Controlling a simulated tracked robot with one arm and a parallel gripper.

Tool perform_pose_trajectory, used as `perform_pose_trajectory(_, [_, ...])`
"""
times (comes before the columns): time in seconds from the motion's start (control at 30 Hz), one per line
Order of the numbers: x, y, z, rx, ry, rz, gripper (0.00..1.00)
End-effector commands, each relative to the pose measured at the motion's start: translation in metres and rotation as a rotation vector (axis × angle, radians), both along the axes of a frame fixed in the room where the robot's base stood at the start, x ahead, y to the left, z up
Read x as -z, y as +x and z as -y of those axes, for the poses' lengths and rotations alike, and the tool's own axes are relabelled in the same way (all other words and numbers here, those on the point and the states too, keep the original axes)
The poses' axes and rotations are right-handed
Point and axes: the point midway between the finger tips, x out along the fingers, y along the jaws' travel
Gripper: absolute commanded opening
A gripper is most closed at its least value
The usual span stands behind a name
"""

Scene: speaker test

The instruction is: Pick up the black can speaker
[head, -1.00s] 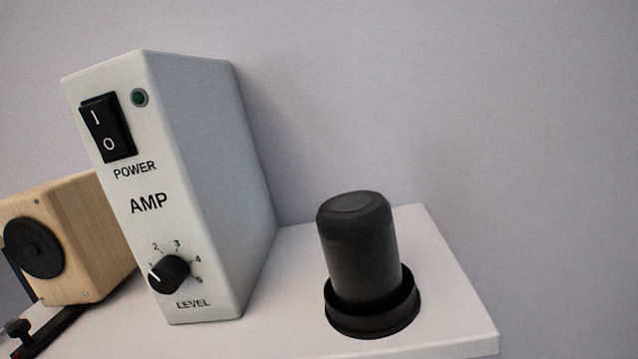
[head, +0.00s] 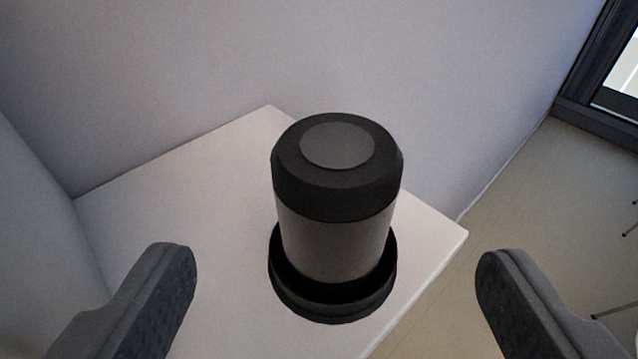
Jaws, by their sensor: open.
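The black can speaker (head: 337,235) stands upright in a round black holder (head: 335,307) on a white table. Its dark cap has a flat grey disc on top, and its body looks dark grey. My gripper (head: 335,275) is open, with one finger at the lower left and the other at the lower right. The speaker shows between the two fingers in the picture, and neither finger touches it. How far the fingertips are from it in depth is hard to tell.
The white table (head: 215,190) ends at an edge close to the right of the holder, with the floor (head: 540,210) below. A wall (head: 330,60) rises behind. A pale grey surface, likely the amp's side (head: 40,200), stands at the left. A window (head: 620,85) shows at the upper right.

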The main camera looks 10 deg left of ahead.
Motion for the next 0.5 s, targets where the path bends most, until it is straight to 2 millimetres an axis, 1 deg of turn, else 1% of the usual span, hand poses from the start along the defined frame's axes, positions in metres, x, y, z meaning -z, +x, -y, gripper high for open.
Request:
perform_pose_trajectory(0.03, [0.002, 0.010, 0.000, 0.002, -0.002, -0.003, 0.78])
perform_pose_trajectory(0.23, [0.013, 0.043, -0.003, 0.001, -0.003, -0.004, 0.78])
perform_pose_trajectory(0.3, [0.015, 0.050, -0.004, 0.000, -0.002, -0.002, 0.78])
perform_pose_trajectory(0.5, [0.016, 0.060, -0.005, 0.000, -0.001, -0.001, 0.78])
